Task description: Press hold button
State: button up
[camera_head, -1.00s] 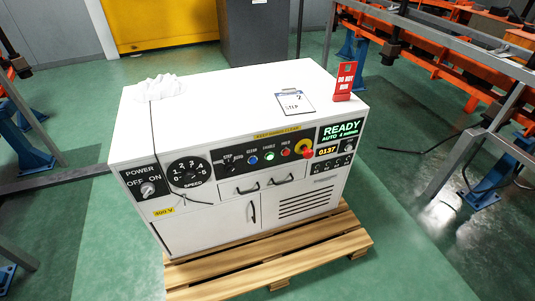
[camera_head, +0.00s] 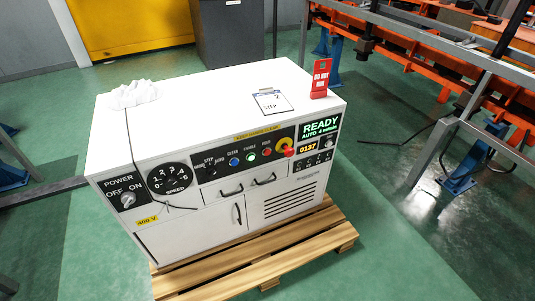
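The hold button is a small red button (camera_head: 267,152) on the black strip along the top of the white cabinet's front (camera_head: 180,237). The small label above it is hard to read. To its left are a lit green button (camera_head: 250,157) and a blue button (camera_head: 234,162). To its right is a larger red mushroom knob (camera_head: 289,151) on a yellow disc (camera_head: 281,144). The display (camera_head: 321,127) reads READY, AUTO. My gripper is not in view, and nothing covers the buttons.
The cabinet stands on a wooden pallet (camera_head: 262,270) that sticks out in front. A clipboard (camera_head: 272,101), a red sign (camera_head: 320,78) and a white crumpled cloth (camera_head: 134,94) lie or stand on top. Orange and grey frames (camera_head: 460,70) are at right. The green floor at front right is clear.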

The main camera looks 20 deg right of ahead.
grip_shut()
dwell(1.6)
